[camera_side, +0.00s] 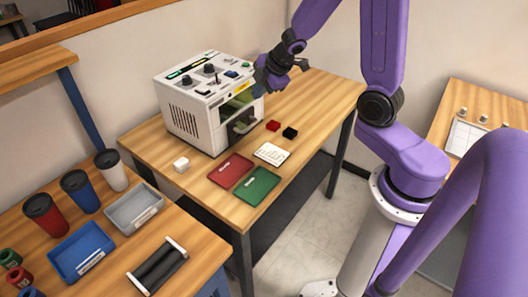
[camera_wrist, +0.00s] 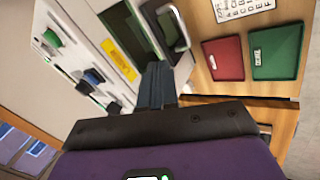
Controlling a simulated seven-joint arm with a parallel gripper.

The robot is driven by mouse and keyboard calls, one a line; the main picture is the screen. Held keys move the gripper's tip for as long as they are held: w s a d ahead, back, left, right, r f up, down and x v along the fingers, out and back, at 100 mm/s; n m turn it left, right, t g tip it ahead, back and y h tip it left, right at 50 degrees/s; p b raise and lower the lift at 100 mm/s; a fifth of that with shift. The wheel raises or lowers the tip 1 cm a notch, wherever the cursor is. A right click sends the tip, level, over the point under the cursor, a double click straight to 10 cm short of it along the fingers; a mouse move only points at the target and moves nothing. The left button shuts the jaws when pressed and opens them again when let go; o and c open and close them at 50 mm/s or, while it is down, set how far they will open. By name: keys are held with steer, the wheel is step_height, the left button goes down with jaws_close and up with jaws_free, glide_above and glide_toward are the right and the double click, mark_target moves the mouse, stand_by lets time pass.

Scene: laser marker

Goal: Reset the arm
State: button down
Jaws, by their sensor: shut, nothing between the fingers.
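My purple arm reaches in from the upper right in the side view. My gripper (camera_side: 266,82) is at the upper front right edge of the white laser marker (camera_side: 187,124), close to its control panel. I cannot tell whether it touches the machine. In the wrist view my gripper (camera_wrist: 157,78) has its dark fingers together with nothing held, beside the machine's front. The laser marker (camera_wrist: 88,12) shows there with its knobs, a yellow label and the door handle (camera_wrist: 172,22).
On the table lie a red tray (camera_side: 231,170), a green tray (camera_side: 257,186), a white card (camera_side: 271,153), a red block (camera_side: 273,125), a black block (camera_side: 290,132) and a white block (camera_side: 181,165). A side table holds cups and bins. The table's right end is clear.

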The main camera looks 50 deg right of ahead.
steer(key=s+a+r+g, duration=0.1)
steer(key=s+a, duration=0.3)
steer(key=s, duration=0.5)
steer(key=s+a+r+m+g, duration=0.1)
steer(key=s+a+r+g, duration=0.1)
steer(key=s, duration=0.8)
steer(key=s+a+r+g, duration=0.2)
steer(key=s+a, duration=0.4)
steer(key=s, duration=0.3)
steer(key=shift+s+a+m+g+y, duration=0.2)
steer(key=shift+s+m+g+y, duration=0.1)
steer(key=shift+m+g, duration=0.15)
steer(key=shift+r, duration=0.1)
